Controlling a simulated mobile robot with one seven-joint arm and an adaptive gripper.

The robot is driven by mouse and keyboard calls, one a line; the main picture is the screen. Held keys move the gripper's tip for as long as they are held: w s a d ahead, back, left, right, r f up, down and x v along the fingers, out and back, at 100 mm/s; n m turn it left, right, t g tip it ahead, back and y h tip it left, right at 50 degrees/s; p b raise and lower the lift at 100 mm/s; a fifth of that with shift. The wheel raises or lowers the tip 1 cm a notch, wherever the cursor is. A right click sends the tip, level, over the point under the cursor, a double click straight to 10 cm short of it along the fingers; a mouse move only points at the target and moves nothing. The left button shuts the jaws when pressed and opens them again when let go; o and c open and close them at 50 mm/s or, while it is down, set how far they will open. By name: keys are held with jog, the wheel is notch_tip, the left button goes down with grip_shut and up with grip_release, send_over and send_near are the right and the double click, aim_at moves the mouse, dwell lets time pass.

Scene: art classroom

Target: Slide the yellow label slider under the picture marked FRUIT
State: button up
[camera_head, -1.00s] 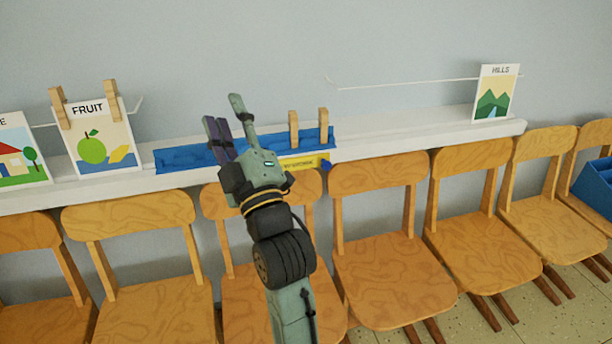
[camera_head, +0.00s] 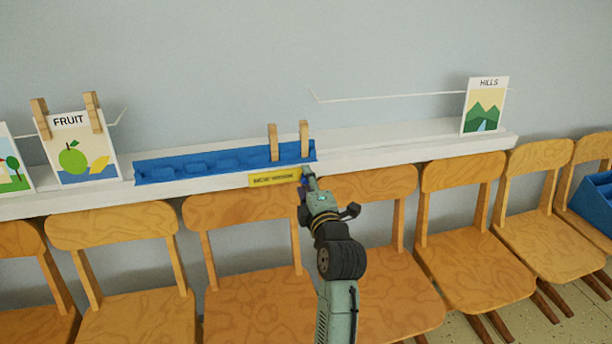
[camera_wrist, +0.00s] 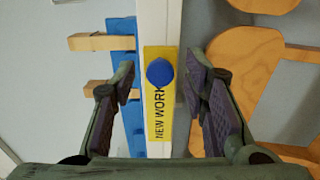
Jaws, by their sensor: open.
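The yellow label slider (camera_head: 270,179) sits on the front edge of the white shelf, below the right part of the blue tray. In the wrist view the slider (camera_wrist: 158,110) reads NEW WORK and carries a round blue knob (camera_wrist: 160,72). My gripper (camera_head: 307,180) is at the slider's right end in the head view. In the wrist view my open gripper (camera_wrist: 157,85) has one finger on each side of the slider and knob, with gaps showing. The FRUIT picture (camera_head: 82,148) stands on the shelf to the left, held by two clothespins.
The white shelf (camera_head: 400,143) runs along the wall, with the blue tray (camera_head: 200,166) and two upright clothespins (camera_head: 274,143) on it. The HILLS picture (camera_head: 484,106) stands at the right. Several wooden chairs (camera_head: 240,215) stand close below the shelf.

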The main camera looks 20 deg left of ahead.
jog(key=shift+x, duration=0.85)
jog(key=shift+c, duration=0.2)
grip_shut()
